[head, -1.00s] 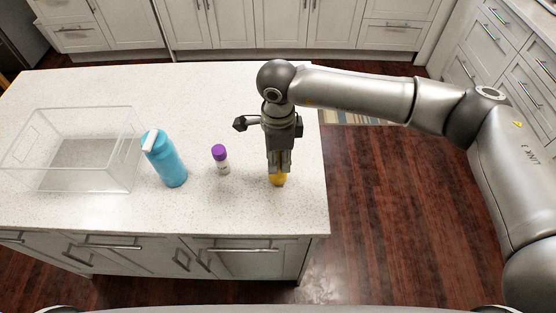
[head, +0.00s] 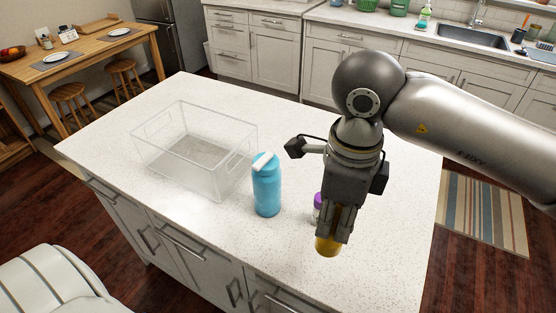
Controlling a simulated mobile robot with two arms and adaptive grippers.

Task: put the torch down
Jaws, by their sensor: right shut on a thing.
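My right gripper (head: 336,222) points down over the front right part of the white island counter (head: 235,236). It is shut on a yellow thing, likely the torch (head: 328,245), whose yellow end shows below the fingers. The fingers hide the rest of it. I cannot tell whether its lower end touches the counter. My left gripper is not in the head view.
A clear open bin (head: 190,150) stands at the left on the counter. A blue bottle (head: 267,188) with a white cap stands between it and my gripper. A purple-capped small bottle (head: 317,203) is partly hidden behind my gripper. The counter behind is bare.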

